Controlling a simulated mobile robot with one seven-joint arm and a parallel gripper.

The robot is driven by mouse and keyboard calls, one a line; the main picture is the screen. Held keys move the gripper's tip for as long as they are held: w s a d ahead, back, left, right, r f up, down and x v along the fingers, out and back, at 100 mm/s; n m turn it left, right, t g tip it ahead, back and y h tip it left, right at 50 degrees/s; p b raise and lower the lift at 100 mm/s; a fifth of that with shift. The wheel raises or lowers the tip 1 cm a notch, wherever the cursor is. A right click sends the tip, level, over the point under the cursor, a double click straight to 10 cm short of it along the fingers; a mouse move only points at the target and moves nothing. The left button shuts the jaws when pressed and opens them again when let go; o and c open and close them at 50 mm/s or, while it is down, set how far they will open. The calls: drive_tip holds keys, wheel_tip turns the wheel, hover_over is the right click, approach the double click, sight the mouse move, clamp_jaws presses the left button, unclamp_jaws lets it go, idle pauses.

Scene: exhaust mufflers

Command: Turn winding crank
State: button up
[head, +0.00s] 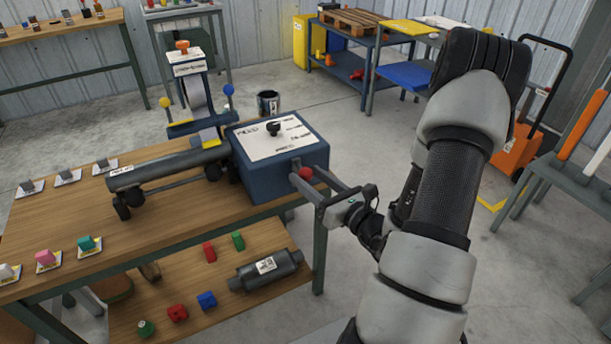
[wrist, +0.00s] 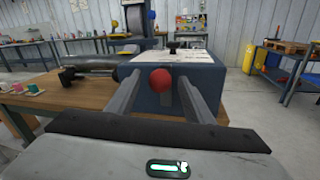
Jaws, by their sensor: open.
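A dark blue machine box (head: 262,185) with a pale labelled top and a black knob stands at the right end of the wooden workbench. A red ball (head: 306,172), which looks like the crank's handle, sits at the box's right side. In the wrist view the red ball (wrist: 160,80) shows between the open fingers (wrist: 160,95), in front of the blue box (wrist: 180,98). I cannot tell whether the fingers touch it.
A grey cylinder (head: 165,170) lies on rollers left of the box. A tall stand with a wheel (head: 197,95) rises behind it. A muffler (head: 265,270) and coloured blocks lie on the lower shelf.

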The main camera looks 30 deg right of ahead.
drive_tip(key=shift+x, duration=1)
clamp_jaws()
drive_tip(key=shift+d, duration=0.1)
